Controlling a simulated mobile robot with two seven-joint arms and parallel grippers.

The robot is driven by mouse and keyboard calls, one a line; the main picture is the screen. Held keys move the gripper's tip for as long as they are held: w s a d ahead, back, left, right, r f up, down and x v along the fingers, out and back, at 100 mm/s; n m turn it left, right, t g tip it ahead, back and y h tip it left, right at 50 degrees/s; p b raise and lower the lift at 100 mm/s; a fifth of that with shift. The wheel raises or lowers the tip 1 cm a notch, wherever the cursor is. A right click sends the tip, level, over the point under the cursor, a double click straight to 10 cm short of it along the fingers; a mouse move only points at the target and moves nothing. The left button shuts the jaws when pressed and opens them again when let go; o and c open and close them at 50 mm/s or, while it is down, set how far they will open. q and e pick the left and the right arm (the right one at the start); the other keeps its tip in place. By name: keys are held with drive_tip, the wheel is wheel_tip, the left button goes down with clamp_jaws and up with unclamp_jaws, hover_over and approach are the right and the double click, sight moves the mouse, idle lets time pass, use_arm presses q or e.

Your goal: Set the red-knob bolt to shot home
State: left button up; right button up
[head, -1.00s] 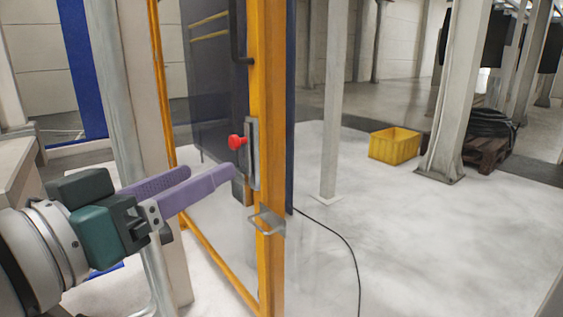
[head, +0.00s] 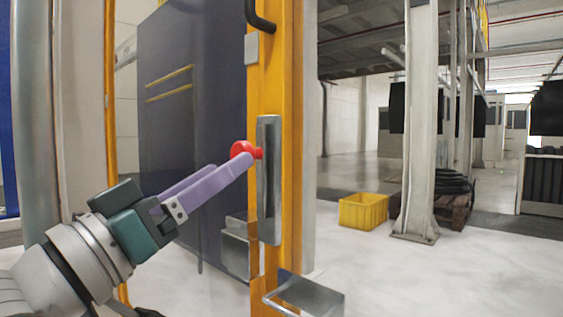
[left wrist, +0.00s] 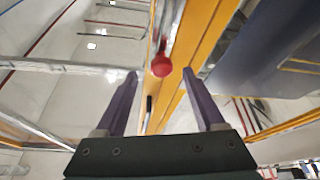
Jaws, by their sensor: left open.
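The red knob (head: 243,150) of the bolt sticks out to the left from a grey metal bolt plate (head: 269,185) on the yellow door post. My left gripper (head: 244,163) comes in from the left, with its purple fingertips at the knob in the head view and covering its lower part. In the left wrist view the red knob (left wrist: 162,66) lies between and just beyond the two open fingertips (left wrist: 160,74). I cannot tell whether a finger touches it.
A metal bracket (head: 305,295) juts out from the post below the bolt plate. A black handle (head: 259,15) is above it. The yellow-framed clear panel (head: 190,110) stands left of the post. A yellow crate (head: 364,211) sits on open floor at right.

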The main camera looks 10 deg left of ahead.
use_arm(q)
drive_tip(key=x, duration=0.5)
drive_tip(key=shift+w+b, duration=0.2)
drive_tip(key=shift+b, duration=0.15)
clamp_jaws()
idle(1.1)
